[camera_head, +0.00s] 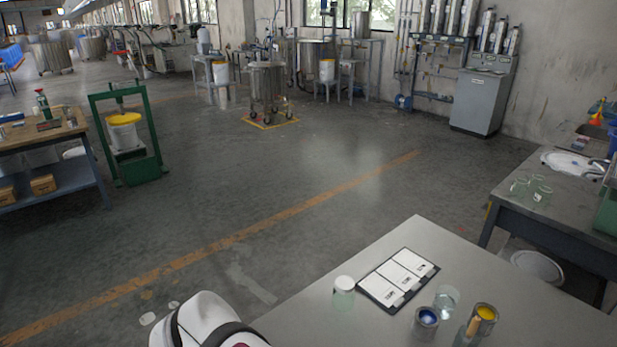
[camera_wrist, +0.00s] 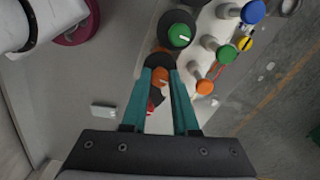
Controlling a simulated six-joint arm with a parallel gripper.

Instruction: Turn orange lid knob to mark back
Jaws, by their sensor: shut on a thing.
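In the wrist view, an orange lid knob (camera_wrist: 159,76) with a small pale mark sits on a dark round base, between the tips of my gripper's teal fingers. My gripper (camera_wrist: 160,70) is shut on this knob. The fingers hide its sides, and I cannot tell exactly where its mark points. Neither the knob nor my gripper shows in the head view.
A green knob (camera_wrist: 180,35) with a white mark stands just beyond my fingertips. To the right are blue (camera_wrist: 253,11), green (camera_wrist: 228,54), yellow (camera_wrist: 244,43) and orange (camera_wrist: 205,87) tops. A small pale block (camera_wrist: 104,111) lies left. The head view shows a grey table (camera_head: 325,305).

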